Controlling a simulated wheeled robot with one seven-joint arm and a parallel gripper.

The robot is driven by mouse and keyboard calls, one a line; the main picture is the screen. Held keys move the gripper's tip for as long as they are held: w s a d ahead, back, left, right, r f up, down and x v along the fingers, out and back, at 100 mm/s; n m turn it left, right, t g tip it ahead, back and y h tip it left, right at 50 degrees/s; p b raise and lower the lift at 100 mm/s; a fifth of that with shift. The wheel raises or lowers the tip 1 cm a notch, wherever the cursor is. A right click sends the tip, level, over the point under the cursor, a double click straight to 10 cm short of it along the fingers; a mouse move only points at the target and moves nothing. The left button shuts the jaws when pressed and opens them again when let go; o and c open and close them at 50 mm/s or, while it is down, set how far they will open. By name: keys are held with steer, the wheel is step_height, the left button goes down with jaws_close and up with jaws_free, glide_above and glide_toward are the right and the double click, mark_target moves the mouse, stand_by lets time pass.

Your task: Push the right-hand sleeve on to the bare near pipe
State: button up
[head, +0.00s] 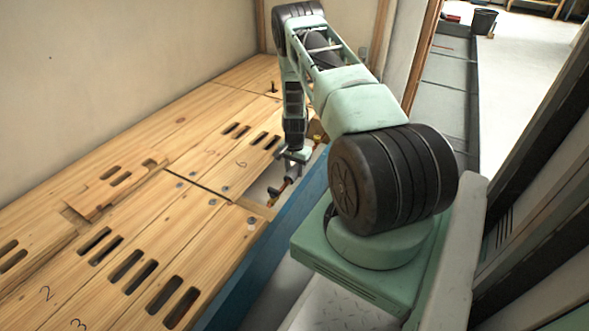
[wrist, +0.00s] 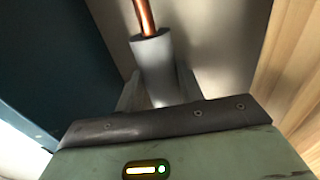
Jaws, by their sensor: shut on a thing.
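In the wrist view a grey sleeve (wrist: 155,65) sits between the two fingers of my gripper (wrist: 158,90), which is shut on it. A bare copper pipe (wrist: 143,15) runs down from the top edge to the sleeve's far end. The pipe lines up roughly with the sleeve and appears to meet its opening; I cannot tell how far inside it reaches. In the head view my gripper (head: 297,156) is low at the gap beside the wooden boards, above a small copper-coloured pipe piece (head: 272,202). The arm hides much of this spot, and I cannot make out a second sleeve.
Slotted wooden floor boards (head: 150,225) lie to the left, with several loose-looking screws on them. A blue beam (head: 290,220) runs along the gap's right side. In the wrist view a dark blue wall (wrist: 55,70) is left and a wooden edge (wrist: 290,65) right.

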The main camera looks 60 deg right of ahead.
mark_target(294, 169)
steer(key=shift+f, duration=0.2)
steer(key=o, duration=0.8)
steer(key=shift+c, duration=0.2)
steer(key=shift+r, duration=0.15)
step_height(294, 169, up, 17)
steer(key=p, duration=0.8)
steer(key=shift+r, duration=0.1)
